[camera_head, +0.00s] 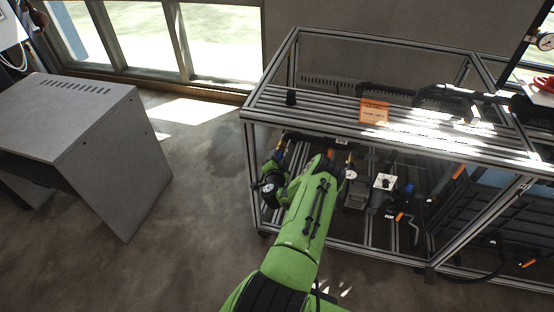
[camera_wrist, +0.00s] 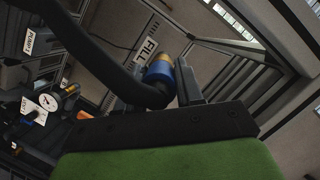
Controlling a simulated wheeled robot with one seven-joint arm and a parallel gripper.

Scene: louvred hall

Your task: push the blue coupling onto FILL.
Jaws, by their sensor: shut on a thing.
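The blue coupling (camera_wrist: 157,72) is in the wrist view, at the end of a thick black hose (camera_wrist: 98,55). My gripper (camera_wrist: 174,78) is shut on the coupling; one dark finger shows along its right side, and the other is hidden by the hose. A brass-coloured piece (camera_wrist: 161,58) shows at the coupling's far end, close to the white FILL label (camera_wrist: 150,48). I cannot tell whether this brass belongs to the coupling or to the port. In the head view my green arm reaches into the left end of the frame rack and largely hides the coupling.
The metal rack (camera_head: 249,150) has a slatted top with an orange sign (camera_head: 374,111) and a black hose above. Gauges and valves (camera_head: 385,181) sit inside, right of my arm. A PUMP label (camera_wrist: 29,41) is at left. A grey desk (camera_head: 75,130) stands left, with clear floor between.

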